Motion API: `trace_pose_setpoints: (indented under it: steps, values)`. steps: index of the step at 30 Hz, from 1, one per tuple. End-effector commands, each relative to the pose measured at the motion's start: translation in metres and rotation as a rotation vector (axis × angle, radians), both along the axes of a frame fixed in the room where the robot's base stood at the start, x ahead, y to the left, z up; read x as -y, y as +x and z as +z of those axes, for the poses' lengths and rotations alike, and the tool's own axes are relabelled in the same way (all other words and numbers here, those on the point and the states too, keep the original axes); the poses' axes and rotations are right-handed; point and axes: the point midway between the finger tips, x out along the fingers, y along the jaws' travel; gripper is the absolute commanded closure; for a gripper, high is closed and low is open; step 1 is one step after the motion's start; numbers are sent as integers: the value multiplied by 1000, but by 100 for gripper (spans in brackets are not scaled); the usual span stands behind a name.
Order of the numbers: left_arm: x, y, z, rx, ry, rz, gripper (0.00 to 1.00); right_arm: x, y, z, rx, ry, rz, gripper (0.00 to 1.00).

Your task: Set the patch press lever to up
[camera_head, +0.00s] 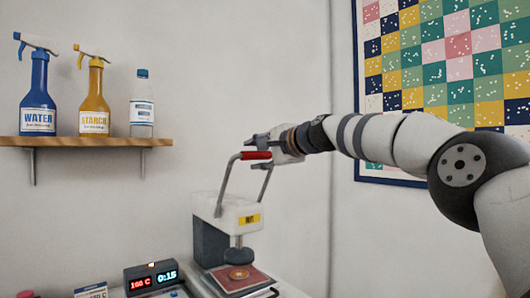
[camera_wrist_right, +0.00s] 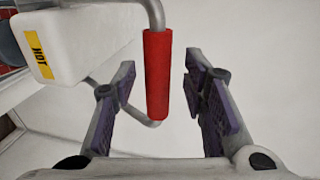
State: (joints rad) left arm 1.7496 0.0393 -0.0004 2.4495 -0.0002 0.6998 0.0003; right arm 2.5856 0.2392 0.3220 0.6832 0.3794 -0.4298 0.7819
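The patch press (camera_head: 228,228) stands at the lower middle of the head view, white and dark grey with a yellow "HOT" label. Its lever is a grey bent bar with a red handle (camera_head: 256,155), raised above the press body. The red handle also shows in the right wrist view (camera_wrist_right: 157,75). My right gripper (camera_head: 262,146) is at the handle in the head view. My left gripper is in neither view.
A wooden shelf (camera_head: 85,142) holds a blue water bottle (camera_head: 38,92), a yellow starch bottle (camera_head: 95,97) and a clear bottle (camera_head: 142,105). A display box (camera_head: 151,278) sits left of the press. A patchwork quilt (camera_head: 430,92) hangs at right. A red patch mat (camera_head: 240,281) lies under the press.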

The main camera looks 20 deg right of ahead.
Motion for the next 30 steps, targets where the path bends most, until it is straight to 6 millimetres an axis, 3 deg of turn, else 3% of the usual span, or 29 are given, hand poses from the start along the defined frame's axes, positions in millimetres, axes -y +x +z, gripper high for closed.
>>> trace_pose_setpoints:
  steps: [10, 25, 28, 29, 30]
  values:
    - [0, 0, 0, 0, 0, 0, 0, 14, -49, 11, 3, 1, 2, 60]
    - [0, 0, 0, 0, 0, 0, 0, 15, -54, 11, 2, 1, 3, 60]
    - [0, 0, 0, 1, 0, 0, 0, 11, -50, -12, -28, -27, 3, 60]
    - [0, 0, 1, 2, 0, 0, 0, 9, -48, -28, -49, -46, 5, 60]
    - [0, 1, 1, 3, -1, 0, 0, 5, -45, -57, -86, -80, 6, 60]
